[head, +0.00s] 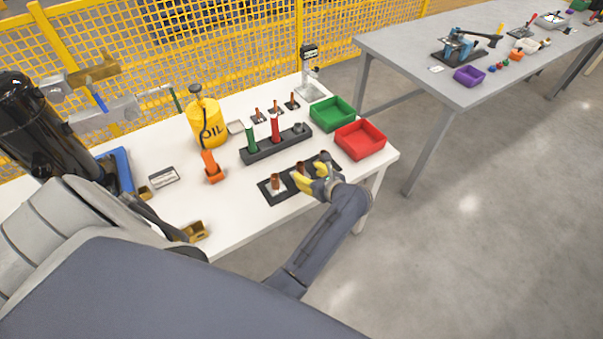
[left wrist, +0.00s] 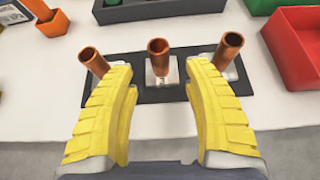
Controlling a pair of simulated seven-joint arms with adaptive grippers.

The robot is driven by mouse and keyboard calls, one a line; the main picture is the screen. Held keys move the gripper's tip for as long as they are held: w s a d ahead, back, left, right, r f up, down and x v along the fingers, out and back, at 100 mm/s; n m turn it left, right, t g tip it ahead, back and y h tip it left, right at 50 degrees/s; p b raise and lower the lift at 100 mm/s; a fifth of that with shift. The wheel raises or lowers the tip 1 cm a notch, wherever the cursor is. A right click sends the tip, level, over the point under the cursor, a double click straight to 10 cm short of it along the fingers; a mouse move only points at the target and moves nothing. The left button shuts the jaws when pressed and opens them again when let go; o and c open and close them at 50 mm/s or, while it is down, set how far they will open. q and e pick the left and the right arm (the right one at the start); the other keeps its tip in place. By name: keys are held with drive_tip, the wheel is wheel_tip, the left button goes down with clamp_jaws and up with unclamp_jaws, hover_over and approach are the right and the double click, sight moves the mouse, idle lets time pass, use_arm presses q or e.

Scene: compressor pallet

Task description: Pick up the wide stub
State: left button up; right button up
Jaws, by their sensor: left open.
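Three upright copper stubs stand in a row on a black tray (head: 268,198), which also shows in the left wrist view (left wrist: 130,70). In the head view the gripper (head: 312,182) partly covers the tray and the right-hand stubs. My right gripper is not in view.
A dark rack (head: 262,151) with green and red handles stands behind the tray. A red bin (head: 361,140) and green bin (head: 333,114) are to the right. An orange holder (head: 211,168) and yellow oil can (head: 205,125) stand left. The table front is mostly clear.

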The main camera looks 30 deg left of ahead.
sight(303, 170)
use_arm(q)
drive_tip(key=shift+x, duration=3.15)
clamp_jaws()
